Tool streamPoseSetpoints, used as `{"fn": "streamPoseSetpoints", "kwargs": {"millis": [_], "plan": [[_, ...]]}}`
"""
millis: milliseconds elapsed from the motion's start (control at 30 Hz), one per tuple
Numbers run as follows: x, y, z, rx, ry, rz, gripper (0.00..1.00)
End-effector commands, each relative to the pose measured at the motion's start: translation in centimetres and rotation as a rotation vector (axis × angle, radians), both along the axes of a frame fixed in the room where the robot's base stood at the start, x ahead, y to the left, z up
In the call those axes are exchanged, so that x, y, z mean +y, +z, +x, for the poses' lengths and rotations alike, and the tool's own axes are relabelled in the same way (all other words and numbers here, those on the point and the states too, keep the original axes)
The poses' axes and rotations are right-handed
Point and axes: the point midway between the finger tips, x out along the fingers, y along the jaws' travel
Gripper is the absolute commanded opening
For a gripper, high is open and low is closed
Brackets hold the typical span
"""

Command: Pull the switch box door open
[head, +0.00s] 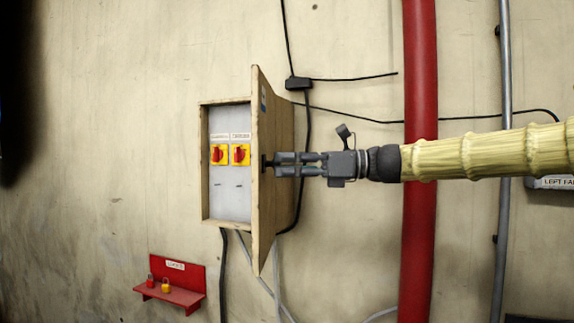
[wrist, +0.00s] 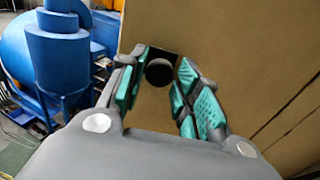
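The switch box (head: 226,105) is a wooden-edged box on the wall in the head view. Its door (head: 283,125) stands swung well out on the right side, and the grey panel inside shows. Two red-and-yellow rotary switches (head: 217,154) sit on the panel. My gripper (head: 276,163) is at the door's outer face, near its free edge. In the wrist view, a round dark knob (wrist: 159,72) on a black plate lies between the teal-padded fingers of my gripper (wrist: 161,62). The fingers are apart, with gaps on both sides of the knob.
A red shelf (head: 180,294) with small padlocks is on the wall below left. A thick red pipe (head: 418,90) and a grey pipe (head: 504,80) run down the wall at the right, behind my arm. Cables hang around the box. Blue machinery (wrist: 65,55) shows in the wrist view.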

Motion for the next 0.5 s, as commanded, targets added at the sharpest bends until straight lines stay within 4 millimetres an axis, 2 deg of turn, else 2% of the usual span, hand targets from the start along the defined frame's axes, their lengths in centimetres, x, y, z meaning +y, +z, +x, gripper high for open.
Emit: {"fn": "streamPoseSetpoints", "kwargs": {"millis": [367, 500], "plan": [[0.08, -0.01, 0.0, 0.0, 0.001, 0.0, 0.5], [-0.68, 0.04, 0.02, 0.0, 0.001, 0.001, 0.5]]}}
